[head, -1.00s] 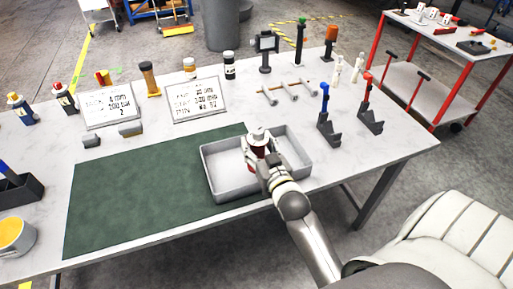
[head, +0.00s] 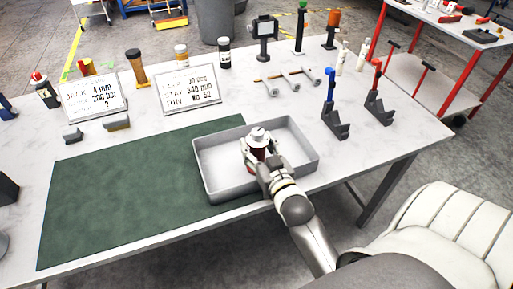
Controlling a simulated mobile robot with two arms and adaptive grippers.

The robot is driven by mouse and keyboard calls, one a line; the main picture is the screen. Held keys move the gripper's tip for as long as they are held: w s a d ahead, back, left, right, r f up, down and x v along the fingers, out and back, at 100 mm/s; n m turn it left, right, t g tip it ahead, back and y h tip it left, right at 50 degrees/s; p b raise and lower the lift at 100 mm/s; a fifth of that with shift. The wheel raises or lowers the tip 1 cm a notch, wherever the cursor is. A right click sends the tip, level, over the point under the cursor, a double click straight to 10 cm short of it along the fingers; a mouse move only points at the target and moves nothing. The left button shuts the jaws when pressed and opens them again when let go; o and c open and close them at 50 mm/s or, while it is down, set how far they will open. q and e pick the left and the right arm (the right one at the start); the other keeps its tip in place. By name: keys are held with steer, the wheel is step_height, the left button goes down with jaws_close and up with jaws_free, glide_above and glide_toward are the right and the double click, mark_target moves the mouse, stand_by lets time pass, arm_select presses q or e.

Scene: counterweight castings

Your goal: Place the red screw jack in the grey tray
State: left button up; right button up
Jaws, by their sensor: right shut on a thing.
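The grey tray (head: 228,184) is a shallow rectangular box on the workbench, at the right end of the green mat. A dark red screw jack with a white top (head: 258,142) is upright inside the tray's outline. My right gripper (head: 256,158) reaches in from the front right and is shut on the jack, hiding part of its body. I cannot tell whether the jack's base touches the tray floor. My left gripper is not in view.
The green mat (head: 125,195) left of the tray is bare. Two sign plates (head: 188,91) stand behind it. Two dark angled stands, one with a blue part (head: 329,92), are right of the tray. Several bottles and small fixtures line the back.

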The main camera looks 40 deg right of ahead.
steer(key=shift+s+r, duration=0.15)
steer(key=shift+r, duration=0.1)
steer(key=shift+f, duration=0.15)
steer(key=o, duration=1.5)
steer(key=shift+f, duration=0.1)
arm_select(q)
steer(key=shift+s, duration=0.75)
arm_select(e)
steer(key=shift+r, duration=0.25)
arm_select(q)
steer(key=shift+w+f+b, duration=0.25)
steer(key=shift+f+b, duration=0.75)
steer(key=shift+b, duration=0.05)
arm_select(e)
steer(key=v, duration=1.2)
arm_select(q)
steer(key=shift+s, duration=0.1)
arm_select(e)
steer(key=shift+f, duration=0.2)
